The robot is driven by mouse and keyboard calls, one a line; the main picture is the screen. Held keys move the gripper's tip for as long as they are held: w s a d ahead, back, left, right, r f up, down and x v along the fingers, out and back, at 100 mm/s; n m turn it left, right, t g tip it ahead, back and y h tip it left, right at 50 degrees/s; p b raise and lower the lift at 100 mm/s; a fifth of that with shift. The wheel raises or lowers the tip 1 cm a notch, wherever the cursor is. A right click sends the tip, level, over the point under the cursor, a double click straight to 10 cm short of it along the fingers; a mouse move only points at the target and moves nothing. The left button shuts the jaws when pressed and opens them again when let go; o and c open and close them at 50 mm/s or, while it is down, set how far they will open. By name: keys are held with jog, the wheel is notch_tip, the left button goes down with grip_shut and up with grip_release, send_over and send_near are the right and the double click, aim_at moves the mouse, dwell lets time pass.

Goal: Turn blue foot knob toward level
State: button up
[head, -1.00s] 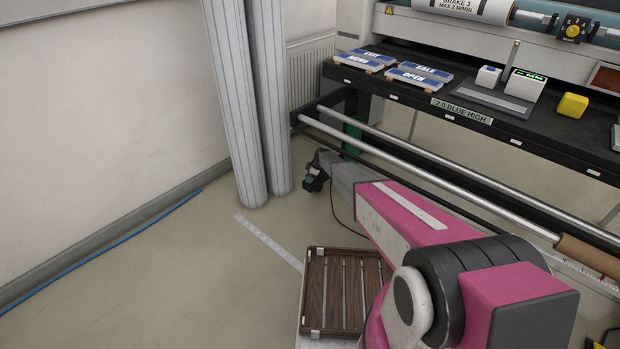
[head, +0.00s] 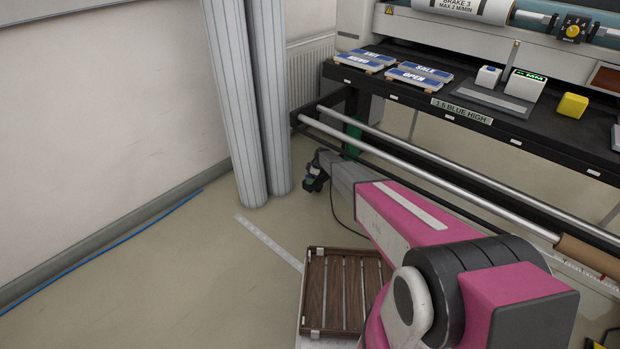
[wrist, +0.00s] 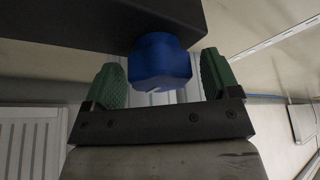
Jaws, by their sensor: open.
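The blue foot knob (wrist: 160,62) shows in the wrist view under a dark beam (wrist: 90,22). My gripper (wrist: 160,85) has its two green fingers on either side of the knob, with a visible gap at each side, and is open. In the head view my gripper is partly seen low by the machine's left leg (head: 355,130), and the knob cannot be made out there. The label (head: 461,110) on the machine's front edge reads "1.5 BLUE HIGH".
Signs (head: 420,75) and a yellow block (head: 572,106) lie on the machine's black bed. A long silver bar (head: 420,170) runs below it. Tall pale rolls (head: 240,120) stand at the left wall. A brown slatted crate (head: 340,290) is near my arm.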

aim_at(315, 181)
jog(key=v, duration=0.7)
jog(key=shift+r, duration=0.25)
jog(key=shift+d, duration=0.15)
